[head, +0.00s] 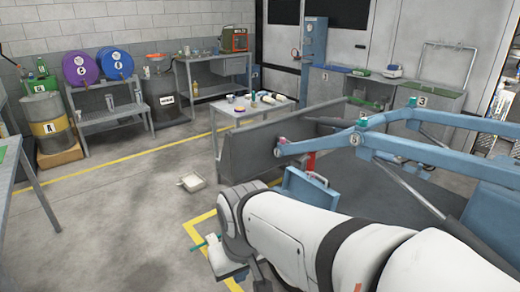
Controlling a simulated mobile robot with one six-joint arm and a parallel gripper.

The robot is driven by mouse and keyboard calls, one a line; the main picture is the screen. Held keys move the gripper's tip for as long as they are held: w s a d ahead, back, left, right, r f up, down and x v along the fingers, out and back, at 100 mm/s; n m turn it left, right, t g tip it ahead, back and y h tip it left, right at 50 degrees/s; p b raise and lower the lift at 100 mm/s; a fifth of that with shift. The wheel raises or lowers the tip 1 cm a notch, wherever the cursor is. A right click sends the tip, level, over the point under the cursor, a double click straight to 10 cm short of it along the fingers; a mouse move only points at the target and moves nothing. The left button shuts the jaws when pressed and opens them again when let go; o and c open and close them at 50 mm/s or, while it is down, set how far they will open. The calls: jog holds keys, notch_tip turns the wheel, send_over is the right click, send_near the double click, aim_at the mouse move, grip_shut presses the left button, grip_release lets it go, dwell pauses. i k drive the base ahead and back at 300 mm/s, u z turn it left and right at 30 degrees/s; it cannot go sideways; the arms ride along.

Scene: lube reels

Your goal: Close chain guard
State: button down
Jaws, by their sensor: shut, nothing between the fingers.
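A blue panel (308,193) with a small grey handle (317,179) stands tilted beside the blue machine frame, just beyond my arm; it looks like the chain guard, but I cannot tell for sure. Its lower part is hidden behind my white arm. My gripper (206,243) is at the lower left end of the arm, small and partly hidden, with thin teal parts showing. It is shut and empty, over the floor, to the left of the blue panel and apart from it.
The blue machine frame (400,147) fills the right side, with a dark grey panel (248,150) at its left. A white-topped table (243,112) stands behind. Drums and shelves line the back wall; the left floor is mostly clear.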

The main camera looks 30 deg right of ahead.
aim_at(313, 193)
jog(key=z, duration=0.75)
jog(key=i, duration=1.2)
jog(key=z, duration=0.7)
jog(key=k, duration=0.85)
jog(key=z, duration=0.15)
jog(key=i, duration=0.9)
jog(key=u, duration=0.1)
